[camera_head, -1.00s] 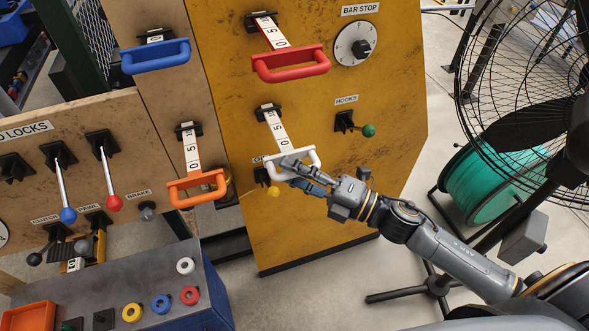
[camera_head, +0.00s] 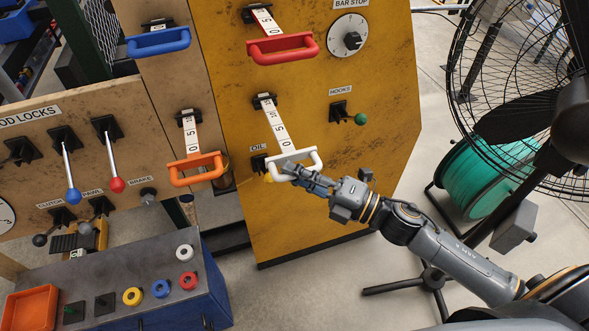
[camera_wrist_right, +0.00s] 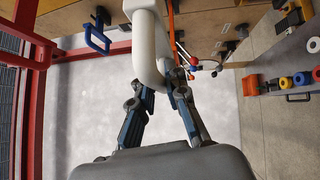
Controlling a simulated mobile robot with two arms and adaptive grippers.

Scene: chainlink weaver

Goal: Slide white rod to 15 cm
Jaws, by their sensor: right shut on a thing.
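The white rod's handle (camera_head: 310,160) is a white U-shaped bar on the yellow panel (camera_head: 385,195). Its pale scale strip (camera_head: 274,121) runs from a black slot bracket (camera_head: 264,102) down to the handle. The 5 and 0 marks show, with a mark near the slot too small to read surely. My right gripper (camera_head: 292,171) is shut on the handle's lower left part. In the right wrist view its fingers (camera_wrist_right: 163,86) close around the white bar (camera_wrist_right: 147,45). My left gripper is not in view.
A red handle (camera_head: 283,51) is above, a blue handle (camera_head: 160,42) upper left, and an orange handle (camera_head: 197,169) close on the left. A green-tipped hook lever (camera_head: 360,119) is right of the white rod. A fan (camera_head: 520,100) stands at right.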

